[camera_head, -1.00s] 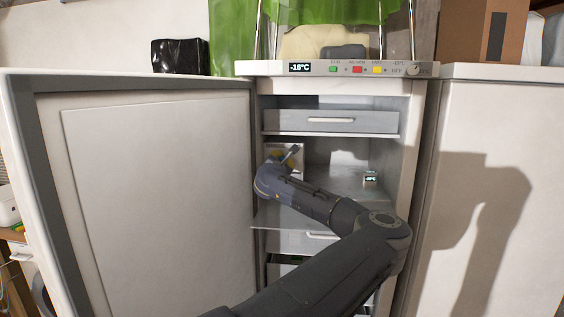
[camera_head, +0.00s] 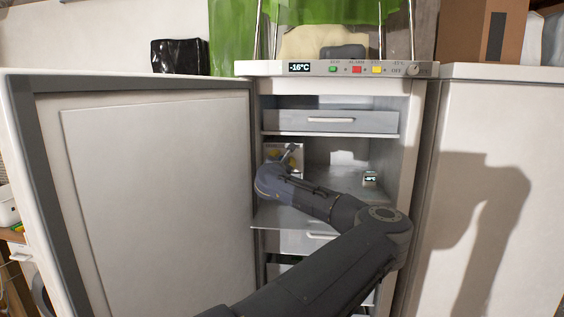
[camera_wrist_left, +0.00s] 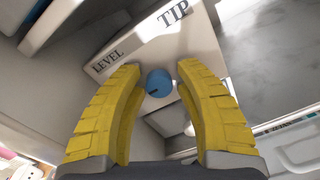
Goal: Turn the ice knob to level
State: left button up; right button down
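The ice knob (camera_wrist_left: 158,83) is a small blue round knob with a dark mark on its face, in the left wrist view. It sits on a pale panel (camera_wrist_left: 143,38) lettered LEVEL on the left and TIP on the right. My left gripper (camera_wrist_left: 158,68) is open, its yellow fingers on either side of the knob with a visible gap at each side. In the head view my left arm reaches into the open freezer, and its wrist hides most of the panel (camera_head: 297,148) and the knob. My right gripper is in neither view.
The freezer door (camera_head: 155,190) stands open at the left. A drawer (camera_head: 330,121) is above my wrist, and a shelf (camera_head: 345,184) with a small display cube (camera_head: 370,179) is to its right. The control strip (camera_head: 340,69) on top reads -16°C.

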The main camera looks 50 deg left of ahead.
pick_arm(q)
jog(key=shift+o, duration=1.3)
jog(key=shift+s, duration=0.1)
jog(key=v, duration=1.2)
